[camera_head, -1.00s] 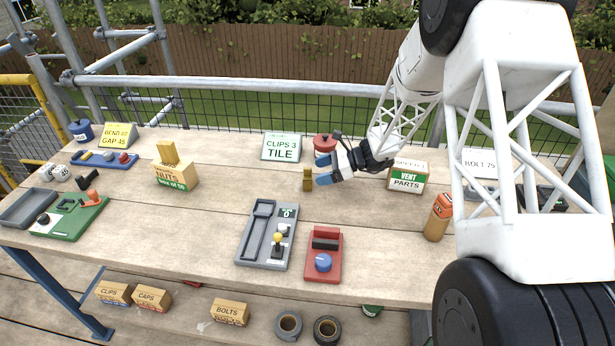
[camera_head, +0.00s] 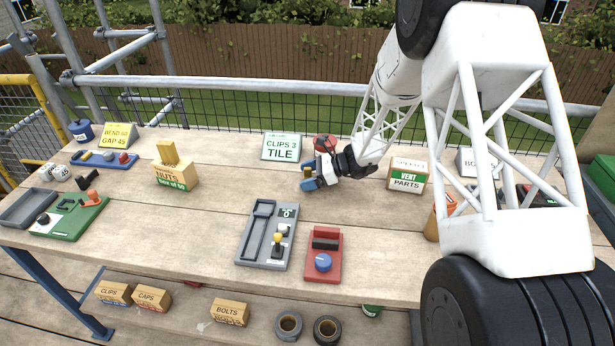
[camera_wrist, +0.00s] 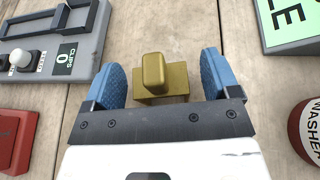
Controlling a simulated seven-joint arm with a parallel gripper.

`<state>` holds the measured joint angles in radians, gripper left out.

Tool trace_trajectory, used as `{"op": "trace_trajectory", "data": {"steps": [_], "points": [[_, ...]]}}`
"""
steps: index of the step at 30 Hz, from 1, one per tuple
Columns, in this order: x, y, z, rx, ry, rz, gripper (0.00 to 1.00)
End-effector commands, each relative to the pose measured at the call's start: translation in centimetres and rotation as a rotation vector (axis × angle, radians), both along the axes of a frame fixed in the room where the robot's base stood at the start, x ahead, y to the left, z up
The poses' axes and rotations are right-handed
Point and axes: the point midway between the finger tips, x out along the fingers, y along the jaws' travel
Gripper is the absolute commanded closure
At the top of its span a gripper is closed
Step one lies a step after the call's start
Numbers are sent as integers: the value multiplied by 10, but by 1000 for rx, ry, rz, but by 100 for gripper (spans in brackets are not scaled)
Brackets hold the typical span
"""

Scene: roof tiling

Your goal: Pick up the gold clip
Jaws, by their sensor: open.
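The gold clip (camera_wrist: 154,75) stands on the wooden bench, in the wrist view between the two blue fingertips of my gripper (camera_wrist: 162,82). Gaps show on both sides of it, so the fingers are open and apart from it. In the head view the clip (camera_head: 307,172) is small and partly hidden by the fingers. My gripper (camera_head: 311,177) there is low over the bench, in front of the "CLIPS 3 TILE" sign (camera_head: 282,147).
A red washer tin (camera_head: 326,144) stands close behind my gripper. The grey clip-counter tray (camera_head: 266,233) and a red device with a blue knob (camera_head: 323,256) lie nearer the front. A vent parts box (camera_head: 407,177) is to the right.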

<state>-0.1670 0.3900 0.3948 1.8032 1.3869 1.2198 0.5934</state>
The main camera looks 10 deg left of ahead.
Motion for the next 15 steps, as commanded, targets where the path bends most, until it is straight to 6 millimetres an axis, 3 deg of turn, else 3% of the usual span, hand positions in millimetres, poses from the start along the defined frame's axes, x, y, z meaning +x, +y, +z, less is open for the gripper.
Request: {"op": "trace_trajectory", "data": {"steps": [5,15], "points": [[0,0,0,0,0,0,18],[0,0,0,0,0,0,69]]}}
